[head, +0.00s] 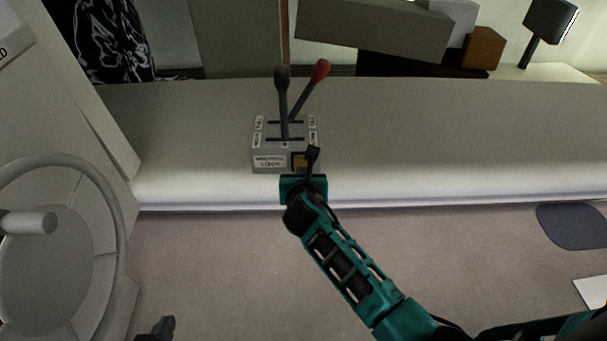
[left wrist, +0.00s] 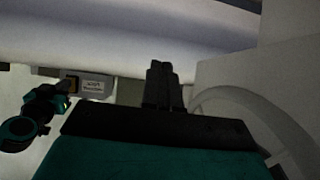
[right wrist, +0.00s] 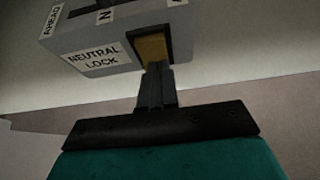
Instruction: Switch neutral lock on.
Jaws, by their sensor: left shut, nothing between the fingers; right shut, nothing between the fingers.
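The grey control box (head: 285,135) stands on the pale ledge, with a "NEUTRAL LOCK" label (right wrist: 95,58) on its front. Beside the label is a recess with an amber switch (right wrist: 152,48); its exact position is hard to tell. My right gripper (head: 313,152) is shut and empty, its fingertips (right wrist: 155,72) at the amber switch's lower edge, covering part of it. Contact cannot be told for sure. My left gripper (head: 166,324) is shut and empty, low at the left, well away from the box. Its closed fingers show in the left wrist view (left wrist: 162,72).
A black lever (head: 283,90) and a red-knobbed lever (head: 312,88) rise from the box top. A steering wheel (head: 122,235) stands at the left. Boxes (head: 375,28) lie behind the ledge. The ledge right of the control box is clear.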

